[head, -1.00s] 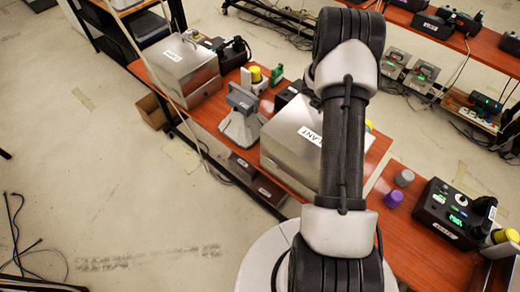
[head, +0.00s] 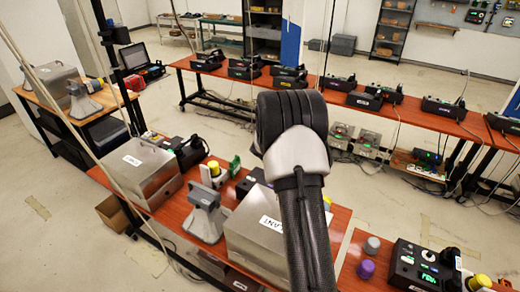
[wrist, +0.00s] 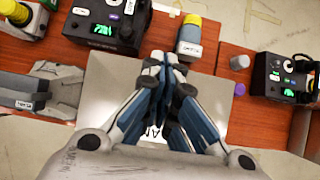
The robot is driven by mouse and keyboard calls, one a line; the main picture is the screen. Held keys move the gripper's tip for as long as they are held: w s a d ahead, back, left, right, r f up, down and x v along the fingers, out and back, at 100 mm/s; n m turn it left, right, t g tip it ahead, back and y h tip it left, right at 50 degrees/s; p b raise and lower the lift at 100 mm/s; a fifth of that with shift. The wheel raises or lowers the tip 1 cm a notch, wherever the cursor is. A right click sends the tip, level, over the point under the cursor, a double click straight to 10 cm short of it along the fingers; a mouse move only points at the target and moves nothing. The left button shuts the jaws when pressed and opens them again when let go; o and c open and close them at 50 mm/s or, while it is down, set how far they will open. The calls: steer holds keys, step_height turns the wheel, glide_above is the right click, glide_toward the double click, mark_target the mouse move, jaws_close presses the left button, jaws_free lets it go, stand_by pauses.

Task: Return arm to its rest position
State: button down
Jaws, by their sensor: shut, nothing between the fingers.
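My gripper (wrist: 163,72) shows in the wrist view with its fingers together and nothing between them. It is above a silver metal box (wrist: 105,75) on the red-brown table; I cannot tell the height. In the head view my arm rises in front of the same silver box (head: 250,235), which carries a white label, and hides part of it. The gripper itself is not visible in the head view.
A black phone unit with a green display (head: 415,268) and a purple knob (head: 366,269) stand right of my arm. A grey horn speaker (head: 205,215) and another silver box (head: 140,172) stand left. A long table (head: 340,98) with black units lies behind. Floor shows between the tables.

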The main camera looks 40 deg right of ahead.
steer(key=s+a+r+m+b, duration=0.3)
steer(key=a+m+b, duration=0.1)
steer(key=a, duration=0.2)
steer(key=s+a+r+m+t+y+b, duration=0.1)
steer(key=s+a+r+m+b, duration=0.15)
steer(key=a+b, duration=0.35)
steer(key=s+a+r+m+b, duration=0.2)
steer(key=a+m+b, duration=0.1)
steer(key=a+m, duration=0.3)
steer(key=s+a+f+m+y+b, duration=0.1)
steer(key=s+a+f+m+b, duration=0.2)
steer(key=s+a, duration=0.4)
steer(key=s+a+f+m+y+b, duration=0.2)
steer(key=s+a+f+m+b, duration=0.1)
steer(key=s+a+b, duration=0.3)
steer(key=s+a+f+m+t+y+b, duration=0.1)
steer(key=s+a+f+m+b, duration=0.3)
steer(key=s+a, duration=0.4)
steer(key=shift+s+a+f+y+b, duration=0.3)
steer(key=shift+s+a+y, duration=0.1)
steer(key=shift+y, duration=0.2)
steer(key=shift+d, duration=0.15)
